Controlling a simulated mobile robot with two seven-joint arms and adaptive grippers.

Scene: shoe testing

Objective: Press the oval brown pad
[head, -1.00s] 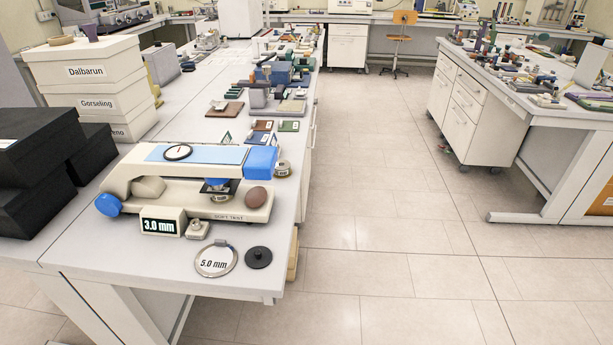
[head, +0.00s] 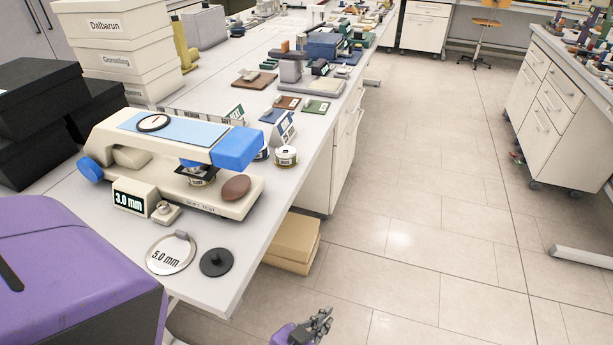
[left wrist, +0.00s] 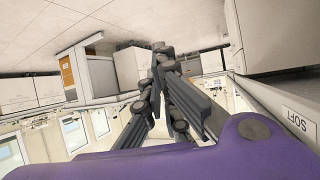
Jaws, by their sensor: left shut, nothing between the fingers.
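The oval brown pad (head: 236,187) sits at the right end of the cream base of a shoe tester (head: 187,190), in front of its blue end block (head: 236,148). My left gripper (head: 322,320) is low at the bottom edge of the head view, over the floor, off the table's right front edge. It is apart from the pad, to its right and nearer to me. In the left wrist view the left gripper's dark fingers (left wrist: 161,55) are together and empty. The pad does not show there. My right gripper is not in view.
A 3.0 mm display (head: 134,199), a 5.0 mm ring (head: 172,253) and a black disc (head: 216,262) lie in front of the tester. Small tins (head: 286,156) stand right of it. Cardboard boxes (head: 292,240) are under the table.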

